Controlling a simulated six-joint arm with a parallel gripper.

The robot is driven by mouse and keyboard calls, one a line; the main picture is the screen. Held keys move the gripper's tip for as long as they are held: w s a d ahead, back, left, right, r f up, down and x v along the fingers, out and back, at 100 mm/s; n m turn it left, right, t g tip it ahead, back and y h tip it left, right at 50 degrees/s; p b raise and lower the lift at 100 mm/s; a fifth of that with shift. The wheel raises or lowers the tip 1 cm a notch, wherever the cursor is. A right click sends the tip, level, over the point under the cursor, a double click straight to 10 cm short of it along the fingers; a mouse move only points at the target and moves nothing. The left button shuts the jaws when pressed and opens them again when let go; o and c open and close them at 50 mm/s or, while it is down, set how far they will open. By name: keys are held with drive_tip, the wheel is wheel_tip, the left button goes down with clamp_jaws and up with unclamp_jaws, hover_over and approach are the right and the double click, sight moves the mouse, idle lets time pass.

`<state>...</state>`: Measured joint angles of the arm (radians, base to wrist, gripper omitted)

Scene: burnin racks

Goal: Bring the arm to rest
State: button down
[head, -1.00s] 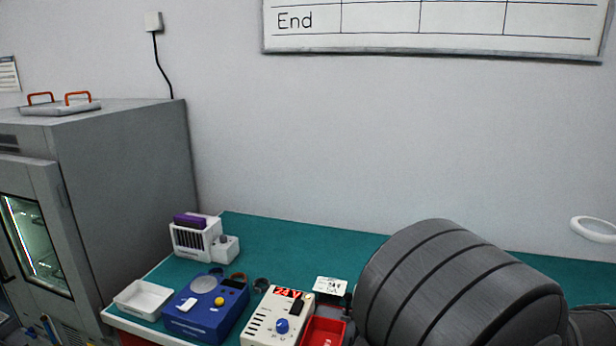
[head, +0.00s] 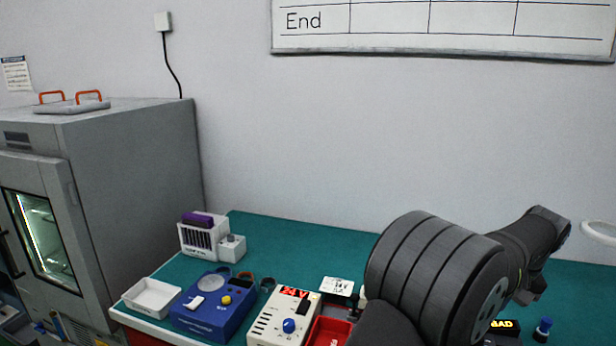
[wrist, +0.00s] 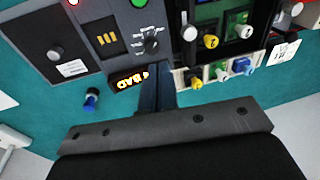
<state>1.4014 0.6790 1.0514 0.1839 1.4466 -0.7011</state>
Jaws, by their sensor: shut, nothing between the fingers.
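My gripper (wrist: 157,92) shows in the wrist view with its dark fingers together and nothing between them. It hangs above the teal bench mat, close in the picture to a lit display reading "BAD" (wrist: 130,79) on a dark instrument. In the head view my arm's thick dark links fill the lower right, and the fingers are not seen there. The same kind of lit display (head: 502,324) shows low at the right, partly behind my arm.
A blue device (head: 212,318), a white 24 V unit (head: 270,325), a red bin (head: 328,333) and a white tray (head: 150,297) stand along the front. A grey oven (head: 130,170) stands left. Racked coloured parts (wrist: 220,70) lie right of my fingers.

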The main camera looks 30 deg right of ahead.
drive_tip(key=shift+g, duration=0.8)
drive_tip(key=f, duration=0.2)
drive_tip(key=w+f, duration=0.1)
drive_tip(key=f, duration=0.2)
drive_tip(key=d+f, duration=0.1)
drive_tip(key=f, duration=0.1)
drive_tip(key=shift+w+f, duration=0.15)
drive_tip(key=shift+f, duration=0.75)
drive_tip(key=shift+a+f, duration=0.1)
drive_tip(key=shift+f, duration=0.05)
